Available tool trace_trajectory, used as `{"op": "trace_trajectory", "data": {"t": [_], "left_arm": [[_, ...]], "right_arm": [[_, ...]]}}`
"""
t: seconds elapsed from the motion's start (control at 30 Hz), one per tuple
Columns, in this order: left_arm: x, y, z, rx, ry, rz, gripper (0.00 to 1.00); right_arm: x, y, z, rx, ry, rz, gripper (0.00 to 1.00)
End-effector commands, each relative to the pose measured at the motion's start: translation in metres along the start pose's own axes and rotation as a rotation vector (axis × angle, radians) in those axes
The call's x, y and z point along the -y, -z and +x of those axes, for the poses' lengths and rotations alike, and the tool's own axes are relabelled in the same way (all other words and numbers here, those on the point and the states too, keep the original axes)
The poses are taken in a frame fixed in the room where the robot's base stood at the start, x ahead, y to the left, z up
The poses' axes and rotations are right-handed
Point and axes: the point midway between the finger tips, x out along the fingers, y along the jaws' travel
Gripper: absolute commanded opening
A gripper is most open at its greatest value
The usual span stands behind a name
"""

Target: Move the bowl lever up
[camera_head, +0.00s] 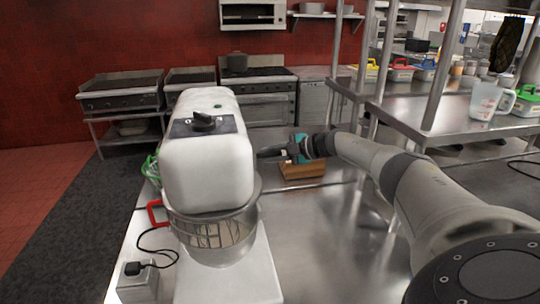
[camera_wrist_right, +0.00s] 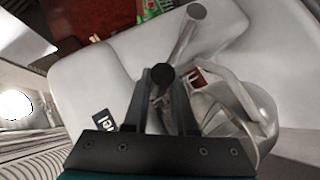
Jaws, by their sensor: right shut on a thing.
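A white stand mixer (camera_head: 206,150) with a black top dial stands on the steel counter, with its metal bowl (camera_head: 238,232) under its head. My right gripper (camera_head: 268,153) is at the mixer's right side, where the head view does not show the lever clearly. In the right wrist view the two dark fingers (camera_wrist_right: 166,72) are shut on the black knob of the bowl lever (camera_wrist_right: 161,75), against the white mixer body. My left gripper is out of view.
A red handle (camera_head: 155,213) and a socket box (camera_head: 138,283) with a black cable are at the mixer's left. The counter front right of the mixer is clear. A steel shelf (camera_head: 450,108) stands to the right.

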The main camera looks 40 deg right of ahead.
Motion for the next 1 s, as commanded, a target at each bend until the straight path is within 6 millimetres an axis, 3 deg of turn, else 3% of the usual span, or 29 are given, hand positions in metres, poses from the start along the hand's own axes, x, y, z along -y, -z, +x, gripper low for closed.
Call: {"op": "trace_trajectory", "data": {"t": [0.13,0.17,0.4,0.77,1.0], "left_arm": [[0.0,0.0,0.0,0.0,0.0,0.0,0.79],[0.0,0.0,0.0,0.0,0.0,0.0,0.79],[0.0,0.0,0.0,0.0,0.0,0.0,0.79],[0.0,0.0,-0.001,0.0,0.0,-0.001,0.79],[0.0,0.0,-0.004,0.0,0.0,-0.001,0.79]], "right_arm": [[-0.005,0.0,-0.001,0.001,-0.014,0.001,0.0],[-0.006,0.0,-0.001,0.001,-0.014,0.001,0.27],[-0.004,0.0,-0.001,0.001,-0.01,0.0,0.54],[-0.002,0.0,-0.004,0.001,-0.006,-0.001,0.55],[-0.002,-0.001,-0.027,0.003,-0.004,-0.002,0.55]]}}
